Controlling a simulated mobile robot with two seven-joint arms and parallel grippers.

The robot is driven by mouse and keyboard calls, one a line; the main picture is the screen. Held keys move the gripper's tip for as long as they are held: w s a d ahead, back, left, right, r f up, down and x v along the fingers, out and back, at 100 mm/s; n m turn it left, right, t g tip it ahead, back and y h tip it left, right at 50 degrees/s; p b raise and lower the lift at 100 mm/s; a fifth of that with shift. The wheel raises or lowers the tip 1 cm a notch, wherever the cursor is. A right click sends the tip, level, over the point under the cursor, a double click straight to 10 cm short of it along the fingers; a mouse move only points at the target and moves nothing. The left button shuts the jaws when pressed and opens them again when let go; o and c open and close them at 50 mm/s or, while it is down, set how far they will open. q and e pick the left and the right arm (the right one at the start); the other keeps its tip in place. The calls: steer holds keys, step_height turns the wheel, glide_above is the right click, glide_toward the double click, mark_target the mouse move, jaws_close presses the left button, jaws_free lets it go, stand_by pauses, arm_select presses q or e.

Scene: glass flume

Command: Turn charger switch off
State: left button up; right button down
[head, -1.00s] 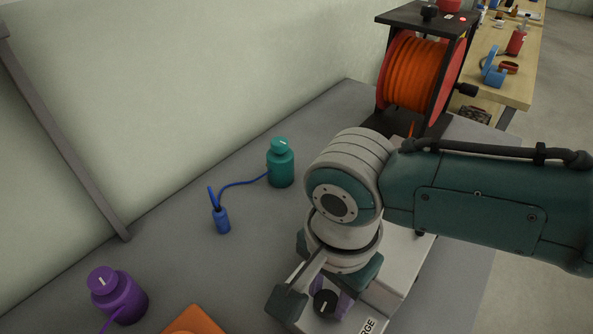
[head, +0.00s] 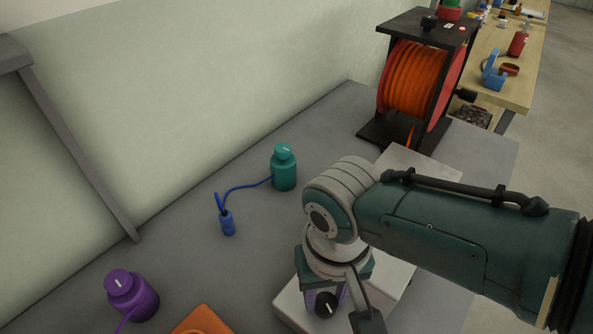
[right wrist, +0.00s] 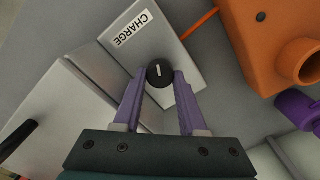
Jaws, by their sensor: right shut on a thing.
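The charger (head: 289,306) is a light grey box on the grey bench, low in the head view. In the right wrist view its sloped face (right wrist: 178,48) carries a "CHARGE" label (right wrist: 133,29). The charger switch is a round black knob (head: 326,306) with a white pointer mark; it also shows in the right wrist view (right wrist: 160,72). My right gripper (right wrist: 160,78) is shut on this knob, with one purple finger on each side. In the head view the right gripper (head: 325,298) comes down over the charger from the right. My left gripper is not in view.
A teal bottle (head: 284,170) with a blue cable, a purple bottle (head: 132,295) and an orange object (head: 203,321) are left of the charger. An orange cable reel (head: 412,80) stands behind.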

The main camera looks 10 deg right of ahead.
steer(key=n, duration=0.5)
steer(key=shift+a, duration=0.15)
steer(key=shift+n, duration=0.3)
stand_by(0.3)
steer(key=shift+c, duration=2.3)
jaws_free()
